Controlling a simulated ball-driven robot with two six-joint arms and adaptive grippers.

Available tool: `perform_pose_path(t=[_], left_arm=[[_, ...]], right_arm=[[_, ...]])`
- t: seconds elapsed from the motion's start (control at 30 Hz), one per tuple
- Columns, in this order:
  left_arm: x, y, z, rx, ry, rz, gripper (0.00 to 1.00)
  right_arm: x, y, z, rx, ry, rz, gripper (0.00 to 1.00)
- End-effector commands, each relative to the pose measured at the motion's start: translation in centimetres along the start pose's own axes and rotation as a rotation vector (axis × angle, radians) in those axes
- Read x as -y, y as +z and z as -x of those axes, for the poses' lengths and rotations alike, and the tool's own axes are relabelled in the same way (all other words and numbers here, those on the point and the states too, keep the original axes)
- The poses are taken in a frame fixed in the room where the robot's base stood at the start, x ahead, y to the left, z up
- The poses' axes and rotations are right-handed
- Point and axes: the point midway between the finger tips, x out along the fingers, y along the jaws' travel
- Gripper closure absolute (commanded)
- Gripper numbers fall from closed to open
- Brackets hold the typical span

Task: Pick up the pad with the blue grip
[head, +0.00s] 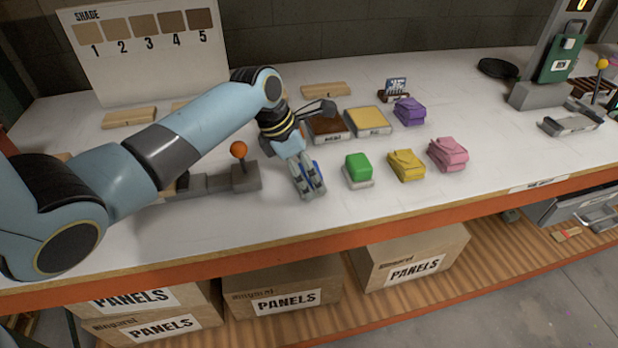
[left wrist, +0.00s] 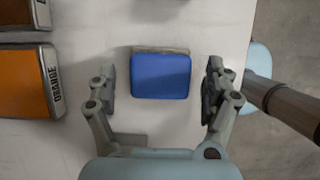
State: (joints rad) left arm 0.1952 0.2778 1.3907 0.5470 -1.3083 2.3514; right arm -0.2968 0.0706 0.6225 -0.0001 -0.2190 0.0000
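The pad with the blue grip (left wrist: 160,77) lies on the white table, seen from above in the left wrist view. A thin pale edge of its base shows beyond the blue top. In the head view only a sliver of blue (head: 316,167) shows behind my left gripper (head: 311,190). In the wrist view my left gripper (left wrist: 160,90) is open, with one finger on each side of the blue grip and a gap on both sides. A pad with a green grip (head: 358,167) sits to the right in the head view. My right gripper is not in view.
A yellow pouch-like block (head: 406,165), a pink one (head: 448,154) and a purple one (head: 409,111) stand to the right. Two trays, brown (head: 328,127) and yellow (head: 369,120), lie behind. The table's orange front edge (head: 300,242) is near.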

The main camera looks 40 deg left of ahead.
Motion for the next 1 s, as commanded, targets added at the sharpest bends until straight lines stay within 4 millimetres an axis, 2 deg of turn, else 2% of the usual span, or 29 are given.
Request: perform_pose_path(t=[0.07,0.43,0.77,0.87,1.0], left_arm=[[0.0,0.0,0.0,0.000,0.000,0.000,0.26],[0.0,-0.1,0.0,-0.001,-0.001,0.001,0.74],[0.0,0.1,0.4,0.000,0.000,0.000,0.76],[-0.1,0.4,1.1,0.001,0.001,0.000,0.76],[-0.1,1.3,3.1,0.002,0.002,-0.001,0.76]], right_arm=[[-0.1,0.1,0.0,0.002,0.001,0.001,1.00],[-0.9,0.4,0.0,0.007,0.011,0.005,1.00],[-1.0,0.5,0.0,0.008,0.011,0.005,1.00],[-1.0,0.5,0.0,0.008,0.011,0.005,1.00],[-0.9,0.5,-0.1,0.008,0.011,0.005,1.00]])
